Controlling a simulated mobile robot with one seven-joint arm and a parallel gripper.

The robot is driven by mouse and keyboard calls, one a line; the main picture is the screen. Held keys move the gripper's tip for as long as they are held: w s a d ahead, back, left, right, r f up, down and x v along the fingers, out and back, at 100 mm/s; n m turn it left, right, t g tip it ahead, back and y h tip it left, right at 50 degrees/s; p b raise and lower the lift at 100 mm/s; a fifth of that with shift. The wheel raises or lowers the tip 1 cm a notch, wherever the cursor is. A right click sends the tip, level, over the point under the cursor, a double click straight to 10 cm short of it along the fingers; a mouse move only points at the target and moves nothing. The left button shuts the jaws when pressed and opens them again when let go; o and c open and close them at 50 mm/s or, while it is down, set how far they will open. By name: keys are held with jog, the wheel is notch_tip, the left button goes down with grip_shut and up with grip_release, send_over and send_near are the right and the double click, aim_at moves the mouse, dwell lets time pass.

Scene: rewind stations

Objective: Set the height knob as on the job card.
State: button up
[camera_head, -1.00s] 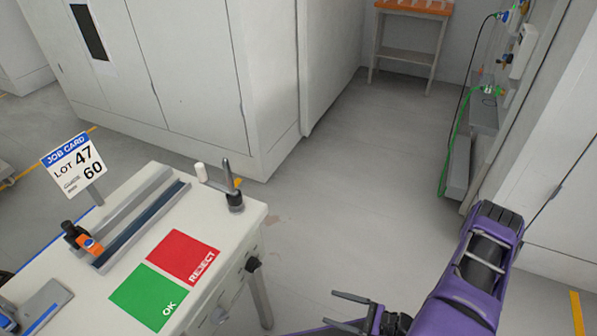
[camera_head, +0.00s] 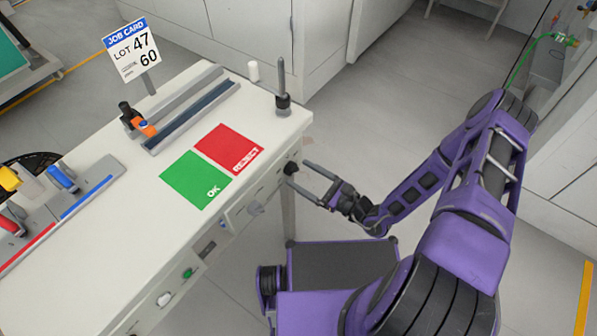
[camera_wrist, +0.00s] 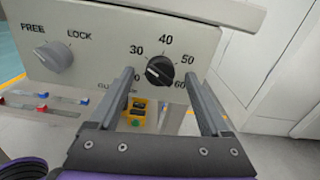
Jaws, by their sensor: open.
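The job card (camera_head: 133,48) stands on a post at the back of the bench and reads LOT 47, with 60 below. A black knob (camera_head: 290,168) is on the bench's front panel. In the wrist view the knob (camera_wrist: 160,72) has a dial with 30, 40, 50 and 60; a lower-left number and the label below are partly hidden. Its white mark lies on its left side; the exact reading is unclear. My gripper (camera_head: 296,173) is open, its fingers (camera_wrist: 160,77) on either side of the knob. I cannot tell whether they touch it.
A grey FREE/LOCK knob (camera_wrist: 54,56) is left of the dial. The bench top (camera_head: 105,215) carries a green OK patch (camera_head: 194,180), a red REJECT patch (camera_head: 228,149) and an upright dark lever (camera_head: 282,90) at its right corner. Floor (camera_head: 375,120) right of the bench is clear.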

jog(key=shift+x, duration=0.95)
jog(key=shift+c, duration=0.2)
grip_shut()
